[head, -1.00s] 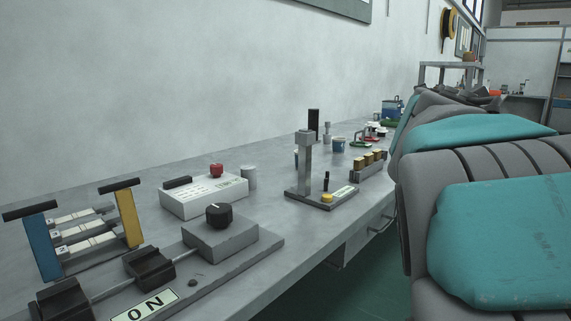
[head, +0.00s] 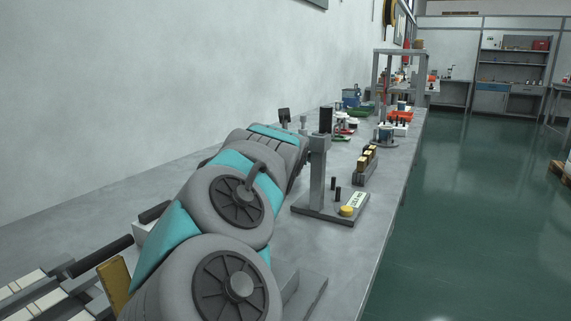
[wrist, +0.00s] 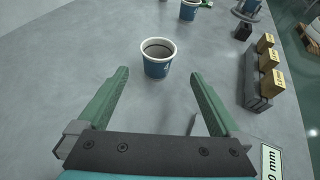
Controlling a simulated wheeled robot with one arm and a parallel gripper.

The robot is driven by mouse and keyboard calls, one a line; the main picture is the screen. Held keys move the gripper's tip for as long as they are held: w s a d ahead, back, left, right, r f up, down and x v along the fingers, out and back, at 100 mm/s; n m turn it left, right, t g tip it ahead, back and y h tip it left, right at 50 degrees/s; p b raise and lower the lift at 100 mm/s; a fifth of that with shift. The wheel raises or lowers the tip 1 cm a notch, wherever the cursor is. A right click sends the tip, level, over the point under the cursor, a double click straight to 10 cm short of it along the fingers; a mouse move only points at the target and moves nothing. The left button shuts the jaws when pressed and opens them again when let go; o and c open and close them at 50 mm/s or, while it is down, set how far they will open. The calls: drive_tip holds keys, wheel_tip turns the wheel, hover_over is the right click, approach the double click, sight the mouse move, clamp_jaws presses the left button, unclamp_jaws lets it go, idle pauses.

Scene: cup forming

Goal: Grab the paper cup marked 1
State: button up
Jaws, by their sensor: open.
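A blue paper cup (wrist: 157,58) with a white rim stands upright on the grey bench in the wrist view. A small white mark shows on its side, too small to read. My gripper (wrist: 160,76) is open, its two green fingers spread. The cup is just beyond the fingertips, roughly centred between them, with nothing held. A second blue paper cup (wrist: 189,9) stands farther off at the top of the wrist view; its mark is not readable. In the head view my arm hides much of the bench, and I cannot make out the cups clearly.
A stand with a grey post (head: 317,175) and yellow button is right of my arm. A grey block holding brass pieces (wrist: 265,75) stands right of the cup. Farther along are a blue container (head: 352,97) and a metal frame (head: 400,52).

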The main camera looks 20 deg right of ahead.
drive_tip(key=shift+r+p+x, duration=0.15)
drive_tip(key=shift+p+x, duration=0.05)
drive_tip(key=shift+x, duration=1.65)
drive_tip(key=shift+r+p+x, duration=0.1)
drive_tip(key=shift+p+x, duration=0.1)
drive_tip(key=shift+x, duration=1.65)
drive_tip(key=shift+w+a, duration=0.1)
drive_tip(key=shift+w, duration=0.1)
drive_tip(key=shift+r, duration=0.1)
drive_tip(key=c, duration=1.4)
